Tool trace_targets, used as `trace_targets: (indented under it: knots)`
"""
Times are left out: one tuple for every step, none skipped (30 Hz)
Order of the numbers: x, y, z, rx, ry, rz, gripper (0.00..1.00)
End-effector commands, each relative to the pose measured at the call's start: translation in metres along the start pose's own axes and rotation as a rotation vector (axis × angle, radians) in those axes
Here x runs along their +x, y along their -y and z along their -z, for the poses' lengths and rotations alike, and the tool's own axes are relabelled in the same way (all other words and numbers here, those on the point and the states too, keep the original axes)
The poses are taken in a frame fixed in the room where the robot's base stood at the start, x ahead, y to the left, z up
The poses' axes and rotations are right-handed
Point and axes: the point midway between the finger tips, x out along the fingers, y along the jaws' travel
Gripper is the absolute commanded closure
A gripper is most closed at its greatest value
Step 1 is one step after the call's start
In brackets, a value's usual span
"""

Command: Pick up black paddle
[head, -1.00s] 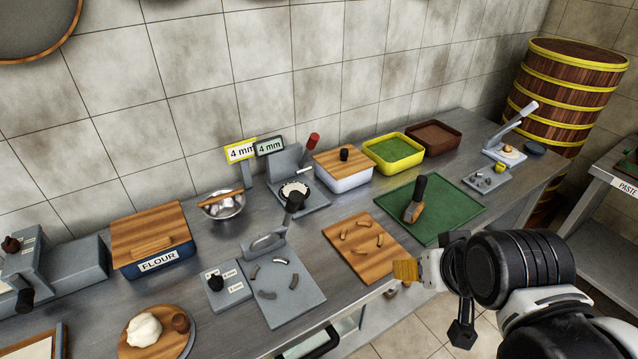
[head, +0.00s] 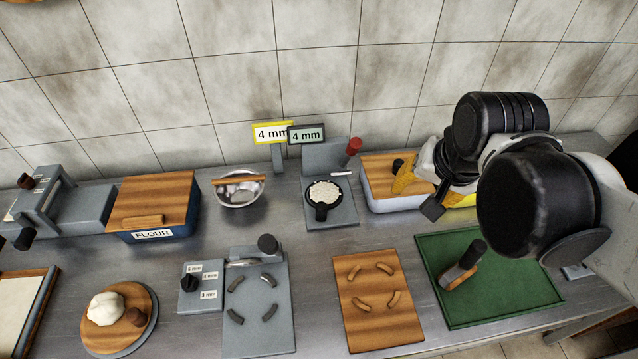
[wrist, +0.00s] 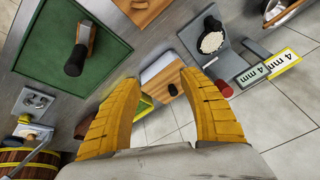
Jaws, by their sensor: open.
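The black paddle (head: 320,211) lies on the grey press stand with the red-knobbed lever, at the back middle of the counter. A pale round piece (head: 323,192) covers most of its disc, and its short handle points toward the front. In the wrist view the paddle (wrist: 210,22) is at the upper right, beyond my right fingertip.
The red-knobbed lever (head: 353,147) stands behind the paddle on the right. The white box (head: 378,197) lies between paddle and gripper. A metal bowl (head: 239,194) is left of the paddle, and two "4 mm" signs (head: 306,134) stand behind. Bare counter lies in front of the press.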

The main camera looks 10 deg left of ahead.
Motion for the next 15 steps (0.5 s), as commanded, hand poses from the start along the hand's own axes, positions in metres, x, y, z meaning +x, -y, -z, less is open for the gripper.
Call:
trace_targets:
  knots:
    - [0.005,0.013,0.005,0.028,0.028,-0.003,0.5]
    - [0.009,0.021,0.008,0.052,0.045,-0.006,0.5]
    - [0.015,0.031,0.01,0.084,0.07,-0.013,0.5]
    - [0.02,0.04,0.012,0.11,0.09,-0.02,0.5]
    - [0.026,0.049,0.014,0.135,0.109,-0.027,0.5]
    - [0.035,0.061,0.015,0.172,0.136,-0.04,0.5]
    - [0.041,0.07,0.015,0.2,0.156,-0.052,0.5]
    - [0.048,0.08,0.015,0.228,0.175,-0.065,0.5]
    - [0.059,0.092,0.014,0.266,0.2,-0.083,0.5]
    - [0.066,0.101,0.013,0.291,0.216,-0.098,0.5]
    - [0.074,0.11,0.011,0.319,0.233,-0.114,0.5]
    - [0.084,0.121,0.008,0.351,0.252,-0.135,0.5]
    - [0.091,0.129,0.005,0.375,0.264,-0.15,0.5]
    - [0.098,0.136,0.003,0.397,0.275,-0.166,0.5]
    - [0.107,0.144,-0.001,0.423,0.288,-0.186,0.5]
